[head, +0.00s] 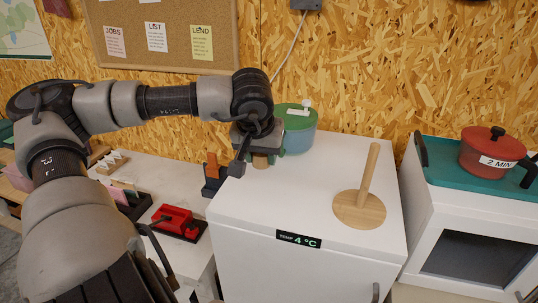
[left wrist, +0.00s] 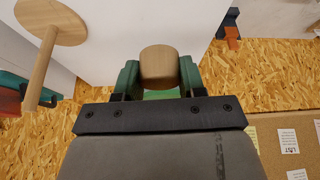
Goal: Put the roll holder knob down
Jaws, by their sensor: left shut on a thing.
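The roll holder knob is a small, rounded wooden piece (head: 261,161), and it shows large in the left wrist view (left wrist: 159,65). My left gripper (head: 258,153) is shut on it, with one green finger on each side in the left wrist view. The gripper hangs over the back left part of the white fridge top; I cannot tell whether the knob touches that top. The wooden roll holder (head: 361,208), a round base with a bare upright post, stands on the right part of the fridge top and at upper left in the left wrist view (left wrist: 62,20). My right gripper is not in view.
A teal pot with a green lid (head: 299,137) stands close behind my left gripper. The fridge top (head: 300,205) is clear at its front and middle. A red pot (head: 490,152) sits on a teal-topped white unit at right. A lower bench at left holds red and dark items.

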